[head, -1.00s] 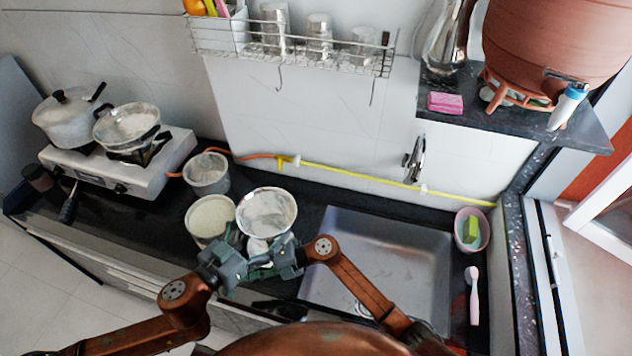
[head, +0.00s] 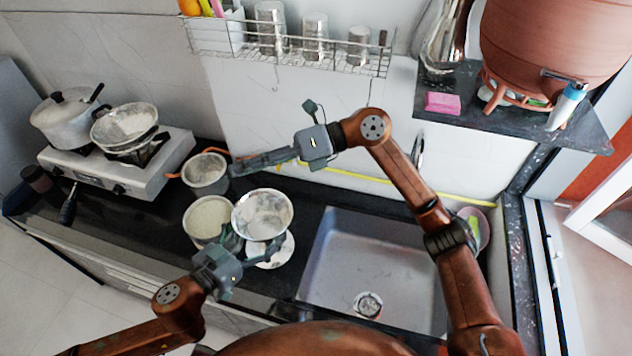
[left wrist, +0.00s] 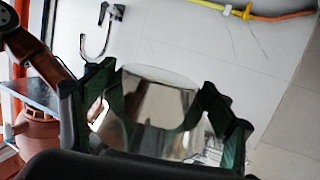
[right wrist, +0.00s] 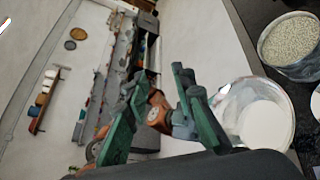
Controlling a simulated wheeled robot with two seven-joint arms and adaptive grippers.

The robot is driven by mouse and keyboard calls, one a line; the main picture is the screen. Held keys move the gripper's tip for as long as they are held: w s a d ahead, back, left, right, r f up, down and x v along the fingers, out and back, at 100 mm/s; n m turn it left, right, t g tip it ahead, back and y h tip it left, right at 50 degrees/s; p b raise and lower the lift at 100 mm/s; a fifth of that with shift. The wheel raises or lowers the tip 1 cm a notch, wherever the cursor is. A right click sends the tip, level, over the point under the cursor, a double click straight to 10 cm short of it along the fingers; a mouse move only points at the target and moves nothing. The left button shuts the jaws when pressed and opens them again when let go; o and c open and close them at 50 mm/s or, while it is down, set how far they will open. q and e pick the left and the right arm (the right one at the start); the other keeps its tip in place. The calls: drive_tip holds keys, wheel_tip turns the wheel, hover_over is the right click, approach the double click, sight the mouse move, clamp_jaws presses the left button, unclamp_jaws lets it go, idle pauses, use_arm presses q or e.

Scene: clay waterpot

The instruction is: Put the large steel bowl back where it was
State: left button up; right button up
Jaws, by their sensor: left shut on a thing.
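The large steel bowl (head: 262,213) is above the dark counter, beside the pot of white grains (head: 207,217). My left gripper (head: 252,243) is shut on the bowl from its near side; the bowl's shiny wall (left wrist: 160,115) fills the space between the fingers in the left wrist view. My right gripper (head: 240,165) is beyond the bowl, near the grey pot, apart from both as far as I can tell. Its fingers (right wrist: 158,85) are spread with nothing between them. The bowl's inside (right wrist: 232,108) shows at right in the right wrist view.
A white plate (head: 283,252) lies partly hidden below the bowl. An empty sink (head: 370,255) is to the right. A grey pot (head: 205,172) stands behind the grain pot. The stove (head: 165,160) is at left. A wire rack (head: 290,62) hangs on the back wall.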

use_arm(q)
drive_tip(key=shift+d, duration=0.15)
use_arm(e)
drive_tip(key=s+r+n+h, duration=0.2)
drive_tip(key=s, duration=0.3)
use_arm(q)
drive_tip(key=shift+d, duration=0.1)
use_arm(e)
drive_tip(key=m+t+h, duration=0.3)
drive_tip(key=m+h, duration=0.3)
drive_tip(key=h, duration=0.1)
approach(288, 202)
use_arm(q)
drive_tip(key=shift+s, duration=0.1)
use_arm(e)
drive_tip(key=x, duration=1.2)
drive_tip(key=shift+a+f, duration=0.1)
drive_tip(key=shift+f, duration=0.2)
clamp_jaws()
drive_tip(key=shift+a, duration=0.1)
